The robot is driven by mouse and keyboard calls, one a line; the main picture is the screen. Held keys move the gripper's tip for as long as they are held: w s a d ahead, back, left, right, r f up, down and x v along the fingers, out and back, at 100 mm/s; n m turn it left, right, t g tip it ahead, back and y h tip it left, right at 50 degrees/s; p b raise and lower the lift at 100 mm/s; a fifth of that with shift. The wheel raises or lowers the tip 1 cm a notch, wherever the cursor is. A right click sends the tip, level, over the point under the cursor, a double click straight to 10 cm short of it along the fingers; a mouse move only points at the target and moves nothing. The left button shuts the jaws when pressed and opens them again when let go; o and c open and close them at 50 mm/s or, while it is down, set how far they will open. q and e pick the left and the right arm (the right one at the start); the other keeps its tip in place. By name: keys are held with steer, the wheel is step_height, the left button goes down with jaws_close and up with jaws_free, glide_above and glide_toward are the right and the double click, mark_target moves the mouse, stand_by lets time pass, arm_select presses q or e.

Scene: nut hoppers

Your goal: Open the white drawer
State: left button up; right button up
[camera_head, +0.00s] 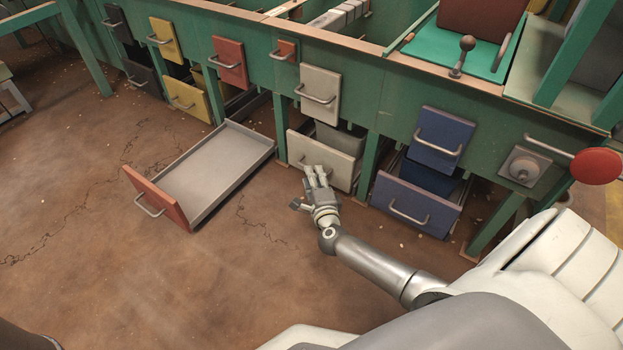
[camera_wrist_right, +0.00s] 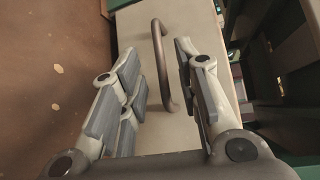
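The lower white drawer (camera_head: 342,168) is low in the green bench, with a grey metal handle on its front. An upper white drawer (camera_head: 320,82) sits above it with its own handle. My right gripper (camera_head: 316,174) is at the front of the lower white drawer, its fingertips at the handle. In the right wrist view the two fingers are spread apart, with the dark curved handle (camera_wrist_right: 157,62) between them and a visible gap on each side. The pale drawer front (camera_wrist_right: 190,28) lies beyond. My left gripper is not in view.
A red-fronted drawer (camera_head: 157,197) is far out to the left over the brown floor. Blue drawers (camera_head: 417,202) are to the right of the white ones. A red knob (camera_head: 597,166) on a lever sticks out at the right. Open floor lies in front.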

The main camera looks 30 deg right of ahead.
steer(key=shift+b+x, duration=0.45)
steer(key=shift+x, duration=0.85)
steer(key=shift+c, duration=0.3)
jaws_close()
